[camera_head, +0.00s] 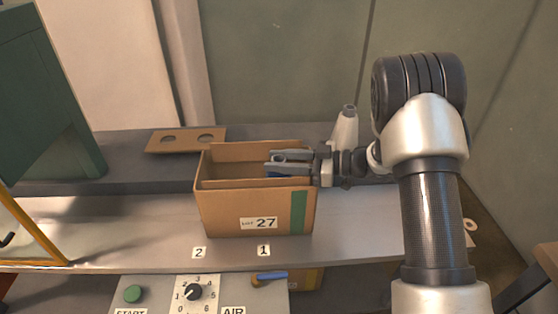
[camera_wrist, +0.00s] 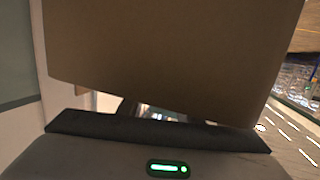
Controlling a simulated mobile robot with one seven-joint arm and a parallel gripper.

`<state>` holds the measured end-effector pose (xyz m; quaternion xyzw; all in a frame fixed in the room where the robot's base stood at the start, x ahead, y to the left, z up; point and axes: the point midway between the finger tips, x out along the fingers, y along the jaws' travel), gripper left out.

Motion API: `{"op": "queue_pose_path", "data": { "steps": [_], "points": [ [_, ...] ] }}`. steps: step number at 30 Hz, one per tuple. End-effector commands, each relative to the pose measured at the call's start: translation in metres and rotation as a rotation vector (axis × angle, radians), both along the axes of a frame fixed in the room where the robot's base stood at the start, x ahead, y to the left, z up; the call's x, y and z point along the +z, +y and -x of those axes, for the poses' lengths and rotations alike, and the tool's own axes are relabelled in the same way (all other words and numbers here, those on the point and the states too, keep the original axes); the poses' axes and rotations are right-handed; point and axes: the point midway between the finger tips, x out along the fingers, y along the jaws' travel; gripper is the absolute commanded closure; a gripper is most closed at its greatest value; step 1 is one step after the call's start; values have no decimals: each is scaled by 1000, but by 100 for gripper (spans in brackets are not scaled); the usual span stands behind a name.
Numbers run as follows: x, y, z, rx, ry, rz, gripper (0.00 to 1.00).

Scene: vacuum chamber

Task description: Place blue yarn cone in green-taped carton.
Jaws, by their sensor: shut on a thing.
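The green-taped carton (camera_head: 225,212) stands open on the grey shelf, with a green strip on its front right side and a "27" label. My gripper (camera_head: 282,160) reaches in from the right over the carton's opening. In the wrist view, a brown cardboard surface (camera_wrist: 170,55) fills most of the picture and the fingertips are largely hidden.
A grey-white cone (camera_head: 345,128) stands behind my wrist. A flat cardboard piece with two holes (camera_head: 186,140) lies behind the carton. A green machine (camera_head: 45,100) stands at left. A control panel with a dial (camera_head: 194,292) and a blue-handled valve (camera_head: 270,275) are in front, below the shelf.

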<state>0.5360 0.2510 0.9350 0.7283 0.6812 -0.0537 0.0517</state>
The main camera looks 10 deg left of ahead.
Motion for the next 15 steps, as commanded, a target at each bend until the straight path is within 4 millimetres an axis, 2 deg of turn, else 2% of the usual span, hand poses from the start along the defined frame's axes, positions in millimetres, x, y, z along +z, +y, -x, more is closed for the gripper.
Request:
{"op": "queue_pose_path", "data": {
  "steps": [12, 13, 15],
  "points": [
    [-10, 0, 0, 0, -1, 1, 100],
    [-12, 0, 0, 0, 1, 4, 64],
    [-13, 0, 1, 0, 2, 5, 61]
  ]
}}
